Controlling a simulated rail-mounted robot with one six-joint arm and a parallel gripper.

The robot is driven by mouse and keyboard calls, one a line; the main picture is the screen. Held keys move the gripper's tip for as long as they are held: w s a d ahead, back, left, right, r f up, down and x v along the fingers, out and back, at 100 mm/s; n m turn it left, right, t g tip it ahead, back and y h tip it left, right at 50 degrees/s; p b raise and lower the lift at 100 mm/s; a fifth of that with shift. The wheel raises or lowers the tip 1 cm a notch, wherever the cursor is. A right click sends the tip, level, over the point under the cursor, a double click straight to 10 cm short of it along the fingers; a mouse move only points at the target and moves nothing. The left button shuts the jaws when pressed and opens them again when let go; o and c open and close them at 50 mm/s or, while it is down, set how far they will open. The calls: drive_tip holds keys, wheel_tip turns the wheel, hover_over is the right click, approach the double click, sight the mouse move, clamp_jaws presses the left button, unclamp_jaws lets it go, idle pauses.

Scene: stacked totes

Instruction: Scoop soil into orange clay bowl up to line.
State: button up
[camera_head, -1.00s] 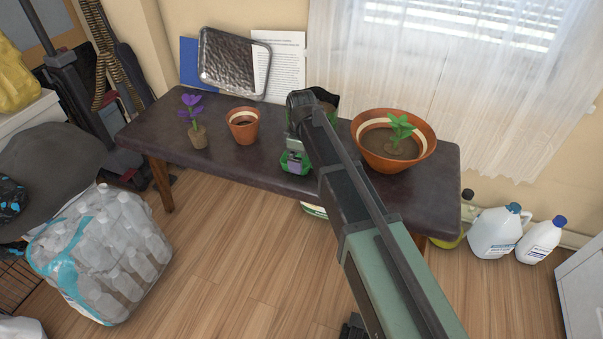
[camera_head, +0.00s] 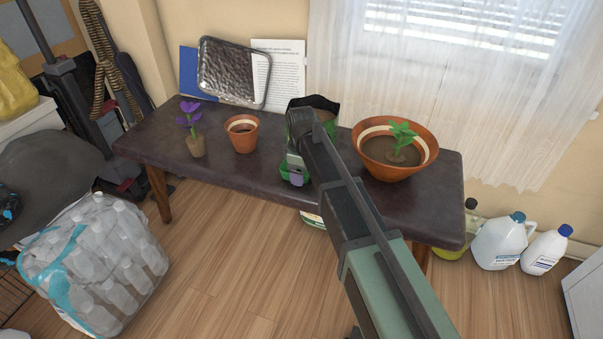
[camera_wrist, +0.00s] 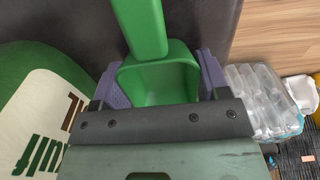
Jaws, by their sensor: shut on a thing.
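A wide orange clay bowl (camera_head: 388,171) with a pale band inside its rim stands at the right of the dark table. It holds brown soil and a small green plant (camera_head: 402,138). My gripper (camera_head: 296,172) is at the table's front edge, left of the bowl and apart from it. It is shut on a green scoop, clear in the wrist view (camera_wrist: 160,82) between the purple finger pads. An open dark bag of soil (camera_head: 330,104) stands behind my gripper, partly hidden by my arm.
A small orange pot (camera_head: 241,142) and a purple-flowered plant (camera_head: 194,135) stand on the table's left (camera_head: 150,140). A metal tray (camera_head: 233,75) leans on the wall behind. Jugs (camera_head: 500,243) stand on the floor at right, bottled water (camera_head: 95,260) at left.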

wheel_tip(320, 180, up, 20)
drive_tip(key=p, duration=2)
drive_tip(key=o, duration=0.5)
drive_tip(key=shift+c, duration=0.2)
drive_tip(key=c, duration=0.5)
drive_tip(key=shift+d, duration=0.1)
